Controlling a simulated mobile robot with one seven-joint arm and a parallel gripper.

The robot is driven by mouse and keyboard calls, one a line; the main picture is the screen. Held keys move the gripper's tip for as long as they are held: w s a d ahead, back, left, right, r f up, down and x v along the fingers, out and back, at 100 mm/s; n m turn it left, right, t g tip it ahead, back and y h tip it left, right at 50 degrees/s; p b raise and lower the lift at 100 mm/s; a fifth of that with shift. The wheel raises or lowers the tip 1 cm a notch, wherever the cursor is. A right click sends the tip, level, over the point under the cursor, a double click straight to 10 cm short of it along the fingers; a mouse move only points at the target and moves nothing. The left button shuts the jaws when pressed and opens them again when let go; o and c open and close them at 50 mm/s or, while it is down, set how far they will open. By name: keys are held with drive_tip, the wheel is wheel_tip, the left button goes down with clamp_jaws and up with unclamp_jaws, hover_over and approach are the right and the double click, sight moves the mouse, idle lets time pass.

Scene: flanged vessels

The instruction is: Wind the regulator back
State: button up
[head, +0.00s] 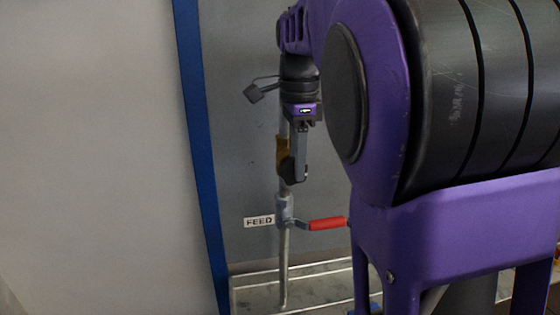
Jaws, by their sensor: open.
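A vertical grey pipe (284,250) runs down in front of a grey panel in the head view. A brass-coloured body (281,150) sits on the pipe, with a dark rounded part (286,168) at its lower end. This may be the regulator; my gripper hides much of it. My gripper (299,177) points down just right of and in front of it, open. Only one finger shows clearly, and I cannot tell whether it touches the dark part. Nothing is seen held.
Below, a valve (284,210) on the pipe has a red lever handle (327,224) pointing right. A FEED label (259,222) is left of it. A blue upright (202,150) edges the panel (235,120). My arm hides the right side.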

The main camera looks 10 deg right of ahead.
clamp_jaws()
drive_tip(key=shift+a, duration=0.1)
